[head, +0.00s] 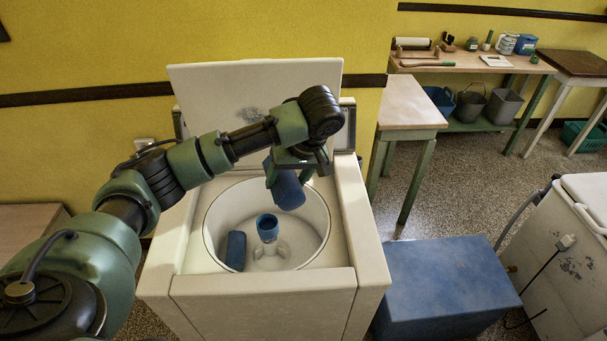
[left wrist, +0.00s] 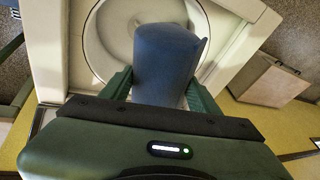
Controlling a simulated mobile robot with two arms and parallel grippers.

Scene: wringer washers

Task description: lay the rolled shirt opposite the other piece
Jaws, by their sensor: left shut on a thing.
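My left gripper (head: 297,174) is shut on a blue rolled shirt (head: 289,191) and holds it over the right back part of the washer tub. In the left wrist view the rolled shirt (left wrist: 166,60) stands between the two fingers (left wrist: 160,88). Another blue rolled piece (head: 236,251) lies inside the tub at the left front, against the wall. The round white tub (head: 222,207) has a central agitator with a blue top (head: 267,226) between the held shirt and the other piece. My right gripper is not in view.
The washer's lid (head: 235,90) stands open at the back. A blue box (head: 447,279) sits on the floor to the right, near another white washer (head: 585,205). A wooden table (head: 408,105) and a loaded bench (head: 465,64) stand farther back.

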